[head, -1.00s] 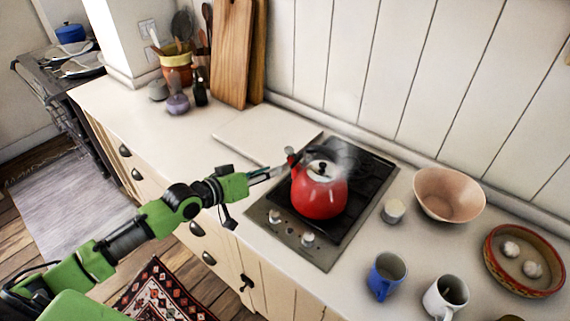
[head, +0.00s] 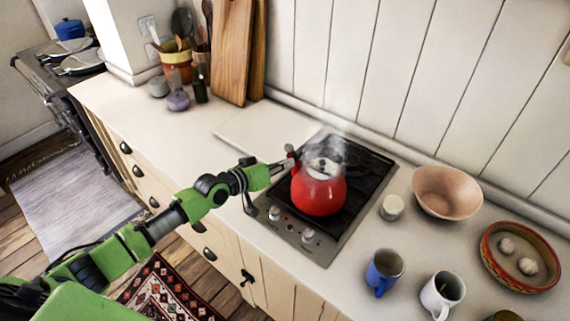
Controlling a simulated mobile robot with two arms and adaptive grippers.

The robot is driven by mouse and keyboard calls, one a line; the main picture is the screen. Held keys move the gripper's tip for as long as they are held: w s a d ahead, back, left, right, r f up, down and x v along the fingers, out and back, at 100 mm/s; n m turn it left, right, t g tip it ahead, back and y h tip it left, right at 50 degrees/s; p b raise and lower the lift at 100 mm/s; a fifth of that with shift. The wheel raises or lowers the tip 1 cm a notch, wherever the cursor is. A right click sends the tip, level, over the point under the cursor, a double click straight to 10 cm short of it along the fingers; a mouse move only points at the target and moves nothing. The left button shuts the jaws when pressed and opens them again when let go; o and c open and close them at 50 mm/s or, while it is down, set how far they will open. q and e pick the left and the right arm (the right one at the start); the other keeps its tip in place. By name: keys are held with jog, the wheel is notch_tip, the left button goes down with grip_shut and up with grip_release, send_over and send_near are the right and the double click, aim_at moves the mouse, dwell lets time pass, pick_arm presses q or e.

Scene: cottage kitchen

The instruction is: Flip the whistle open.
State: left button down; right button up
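The red kettle (head: 318,192) stands upright on the black hob (head: 362,172), with pale steam rising above its lid. Its spout points up and to the left, and the small whistle (head: 291,151) sits at the spout's tip. My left gripper (head: 287,163) is at the spout end, close to the whistle. Its fingers are small and overlap the spout, so I cannot tell whether they touch it or how far they are apart. My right gripper is not in view.
A blue mug (head: 384,272), a white mug (head: 441,294), a small white pot (head: 391,207), a pink bowl (head: 447,192) and a patterned dish (head: 520,257) stand right of the hob. Cutting boards (head: 232,52) lean at the back. The counter left of the hob is mostly clear.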

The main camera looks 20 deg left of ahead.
pick_arm(q)
jog(key=shift+m+y+p, duration=0.5)
jog(key=shift+m+p, duration=0.2)
jog(key=shift+p, duration=0.4)
jog(key=c, duration=2.3)
grip_release()
